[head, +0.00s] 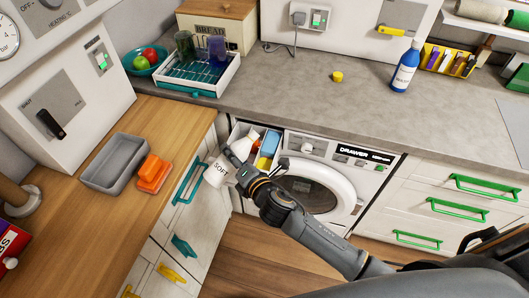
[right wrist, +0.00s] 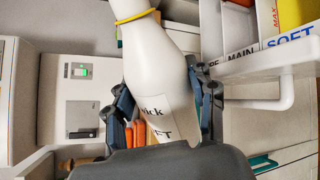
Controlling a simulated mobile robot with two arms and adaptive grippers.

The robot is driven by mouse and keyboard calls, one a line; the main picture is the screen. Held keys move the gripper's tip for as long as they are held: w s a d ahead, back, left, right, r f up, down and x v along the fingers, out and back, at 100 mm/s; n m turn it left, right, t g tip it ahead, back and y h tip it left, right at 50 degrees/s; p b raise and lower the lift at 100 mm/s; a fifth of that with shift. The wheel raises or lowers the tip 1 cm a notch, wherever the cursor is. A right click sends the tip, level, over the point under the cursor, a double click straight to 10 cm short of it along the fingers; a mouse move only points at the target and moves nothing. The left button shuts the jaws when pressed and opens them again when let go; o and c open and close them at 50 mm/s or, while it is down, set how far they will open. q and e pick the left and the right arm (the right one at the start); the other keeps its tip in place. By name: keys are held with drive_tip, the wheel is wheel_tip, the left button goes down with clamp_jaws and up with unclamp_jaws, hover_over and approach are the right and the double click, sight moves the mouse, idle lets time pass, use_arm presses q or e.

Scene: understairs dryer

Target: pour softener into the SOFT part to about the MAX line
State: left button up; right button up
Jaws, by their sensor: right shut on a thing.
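My right gripper (head: 238,166) is shut around a white bottle (head: 218,170) with a SOFT label. In the right wrist view the bottle (right wrist: 160,65) has a yellow ring at its neck, and the gripper's fingers (right wrist: 160,115) close on both sides of its lower body. The neck's open end is cut off by the frame. The dispenser drawer (right wrist: 265,65) is pulled out beside the bottle, with PRE, MAIN and SOFT labels. The SOFT part (right wrist: 297,15) is yellow inside with a MAX mark; its liquid level cannot be seen. My left gripper is out of view.
The washing machine (head: 345,165) stands under the grey counter. On the counter are a blue bottle (head: 405,70), a yellow cap (head: 337,76) and a tray with glasses (head: 222,78). A grey bin (head: 115,162) and orange sponge-like block (head: 153,172) lie on the wooden top at left.

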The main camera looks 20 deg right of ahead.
sight(235, 147)
drive_tip(key=shift+d+f+n+b, duration=0.15)
drive_tip(key=shift+f+n+b, duration=0.3)
drive_tip(key=shift+f, duration=0.2)
drive_tip(key=r+n+p, duration=0.1)
drive_tip(key=r, duration=0.1)
drive_tip(key=r+n+t+p, duration=0.1)
drive_tip(key=n+p, duration=0.1)
drive_tip(key=r+n+h+p, duration=0.1)
drive_tip(key=r, duration=0.1)
drive_tip(key=shift+w+d+r+n, duration=0.25)
drive_tip(key=shift+d+r, duration=0.05)
drive_tip(key=shift+s+a+f+n+t, duration=0.15)
drive_tip(key=shift+n+t, duration=0.15)
drive_tip(key=shift+n, duration=0.2)
drive_tip(key=shift+a+r+n+h, duration=0.1)
drive_tip(key=shift+r+n+h, duration=0.3)
drive_tip(key=shift+n, duration=0.1)
drive_tip(key=shift+a+r+n+t+p, duration=0.1)
drive_tip(key=shift+r+n+t+p, duration=0.2)
drive_tip(key=shift+r+n+p, duration=0.25)
drive_tip(key=shift+f+n+b, duration=0.3)
drive_tip(key=shift+n+b, duration=0.1)
drive_tip(key=shift+n, duration=0.05)
drive_tip(key=shift+a+n+t, duration=0.1)
drive_tip(key=shift+n+t, duration=0.2)
drive_tip(key=shift+n, duration=0.2)
wheel_tip(235, 147, up, 7)
drive_tip(key=p, duration=0.6)
drive_tip(key=shift+r+p, duration=0.15)
drive_tip(key=shift+p, duration=0.2)
